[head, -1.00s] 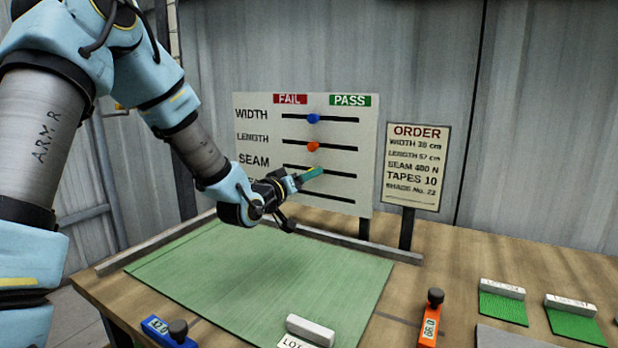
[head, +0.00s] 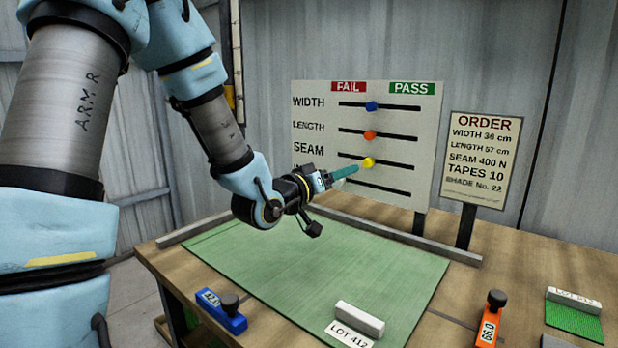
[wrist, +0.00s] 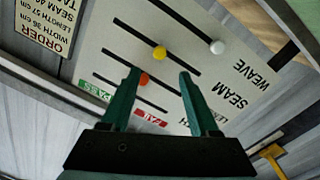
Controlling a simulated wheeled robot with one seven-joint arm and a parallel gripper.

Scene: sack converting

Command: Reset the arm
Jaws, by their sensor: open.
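My gripper (head: 350,171) is in front of the slider board (head: 428,138) in the head view, its teal fingertips just left of the yellow SEAM knob (head: 367,162). In the wrist view the two fingers (wrist: 159,78) are apart with nothing between them. They point at the board, which appears turned round there. The gap to the board is hard to judge. The blue WIDTH knob (head: 371,105) and orange LENGTH knob (head: 370,135) sit near the middle of their slots. The white WEAVE knob (wrist: 217,47) shows in the wrist view; my gripper hides it in the head view.
An order sign (head: 479,160) stands right of the board. Below lie a green mat (head: 330,260), a LOT 412 block (head: 360,319), a blue gauge (head: 221,312) and an orange gauge (head: 489,322). A low rail (head: 400,237) runs behind the mat.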

